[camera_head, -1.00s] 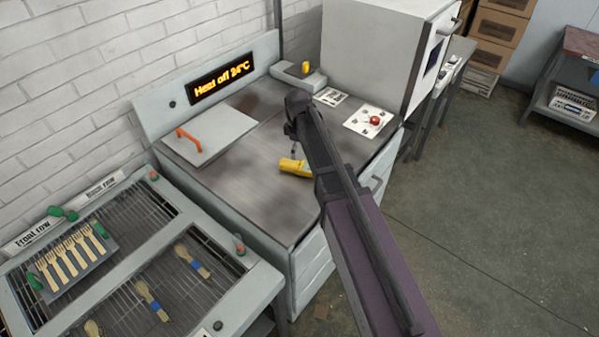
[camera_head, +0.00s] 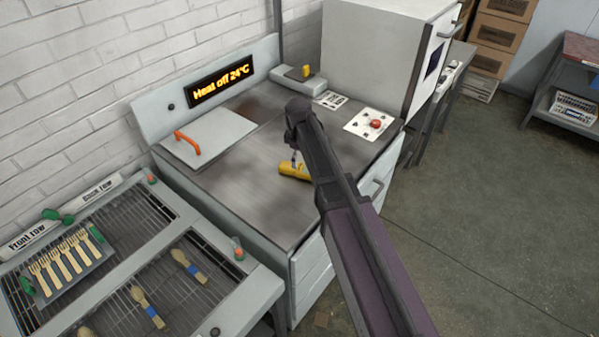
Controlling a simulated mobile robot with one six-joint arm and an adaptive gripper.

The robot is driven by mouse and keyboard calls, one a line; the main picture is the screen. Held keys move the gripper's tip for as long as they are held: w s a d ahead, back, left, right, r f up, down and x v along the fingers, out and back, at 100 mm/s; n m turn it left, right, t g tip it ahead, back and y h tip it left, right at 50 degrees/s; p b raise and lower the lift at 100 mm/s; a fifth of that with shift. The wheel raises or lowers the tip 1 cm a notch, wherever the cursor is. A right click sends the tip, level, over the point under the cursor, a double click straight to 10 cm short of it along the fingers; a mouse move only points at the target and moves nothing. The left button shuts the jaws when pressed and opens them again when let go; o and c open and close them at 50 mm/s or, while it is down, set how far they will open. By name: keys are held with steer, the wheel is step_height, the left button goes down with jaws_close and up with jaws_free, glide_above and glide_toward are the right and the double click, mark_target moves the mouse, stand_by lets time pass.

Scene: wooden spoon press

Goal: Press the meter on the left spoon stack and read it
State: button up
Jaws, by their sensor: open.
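A yellow handheld device, probably the meter (camera_head: 293,170), lies on the dark metal worktop (camera_head: 235,190). My gripper (camera_head: 296,161) is open and points down just above it; my arm hides part of the device's right end. I cannot tell whether the fingertips touch it. Its display cannot be read here. At lower left, wooden spoon-like pieces with blue bands lie on a wire rack: a left one (camera_head: 147,307) and a right one (camera_head: 188,266). A third piece is cut off at the bottom edge. I cannot tell how many pieces lie in each stack.
A tray of several wooden forks (camera_head: 62,263) sits on the rack at far left, with green clips around it. A lid with an orange handle (camera_head: 187,142) lies left on the worktop. A display (camera_head: 221,83) reads "Heat off 24°C".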

mark_target(299, 167)
steer(key=shift+s+d+f+b, duration=0.1)
steer(key=shift+d+f+b, duration=0.05)
steer(key=shift+f+b, duration=2.05)
steer(key=shift+c, duration=0.2)
steer(key=c, duration=1.1)
steer(key=shift+c, duration=0.2)
steer(key=shift+r+p, duration=0.1)
steer(key=shift+p, duration=0.25)
step_height(299, 167, up, 4)
steer(key=p, duration=0.3)
steer(key=shift+f, duration=0.2)
steer(key=s+d, duration=0.1)
steer(key=s, duration=0.4)
steer(key=s+d+p, duration=0.1)
steer(key=s, duration=0.4)
steer(key=s+d+r, duration=0.1)
steer(key=s, duration=0.4)
steer(key=shift+s+d+p, duration=0.25)
steer(key=shift+d+p, duration=0.05)
steer(key=shift+d, duration=0.05)
